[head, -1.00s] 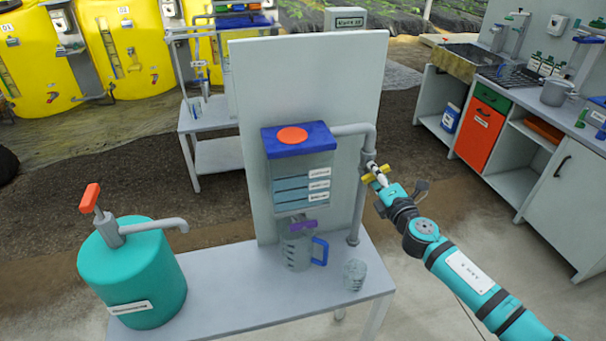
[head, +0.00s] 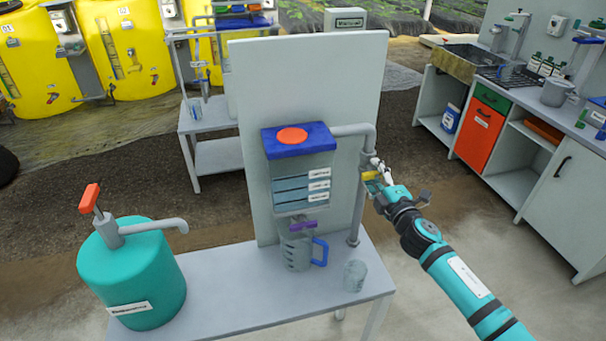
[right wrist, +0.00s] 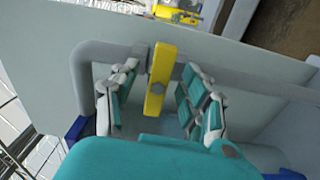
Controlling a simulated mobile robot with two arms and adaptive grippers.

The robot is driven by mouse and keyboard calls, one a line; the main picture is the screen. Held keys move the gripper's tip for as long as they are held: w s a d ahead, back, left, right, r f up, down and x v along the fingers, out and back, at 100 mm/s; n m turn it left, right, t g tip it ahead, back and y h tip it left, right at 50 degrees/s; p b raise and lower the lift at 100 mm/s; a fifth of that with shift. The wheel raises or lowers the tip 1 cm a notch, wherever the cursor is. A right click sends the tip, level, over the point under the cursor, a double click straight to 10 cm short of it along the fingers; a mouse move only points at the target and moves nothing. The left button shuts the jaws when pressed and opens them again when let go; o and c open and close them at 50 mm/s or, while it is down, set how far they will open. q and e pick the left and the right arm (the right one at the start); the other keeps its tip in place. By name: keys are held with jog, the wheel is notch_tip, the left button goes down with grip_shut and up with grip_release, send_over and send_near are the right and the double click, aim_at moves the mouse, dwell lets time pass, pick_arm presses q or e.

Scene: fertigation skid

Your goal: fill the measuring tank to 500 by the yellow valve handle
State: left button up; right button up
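The yellow valve handle (head: 370,175) is on the grey pipe right of the measuring tank. In the right wrist view the handle (right wrist: 157,80) stands upright in the picture between the fingers of my right gripper (right wrist: 155,95). The fingers are open, with a gap on each side of it. In the head view my right gripper (head: 380,178) partly hides the handle. The measuring tank (head: 303,172) has a blue lid with an orange disc and bluish bands with small labels, too small to read. My left gripper is out of view.
A jug with a blue handle (head: 299,250) stands under the tank's purple-handled outlet (head: 303,225). A clear beaker (head: 355,275) is to its right. A teal pump canister (head: 132,275) is at the left of the bench (head: 250,307).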

jog(key=shift+s+d+r+p, duration=0.15)
jog(key=shift+s+p, duration=0.15)
jog(key=shift+s, duration=0.4)
jog(key=shift+p+v, duration=0.5)
jog(key=shift+v, duration=2.3)
jog(key=shift+c, duration=0.4)
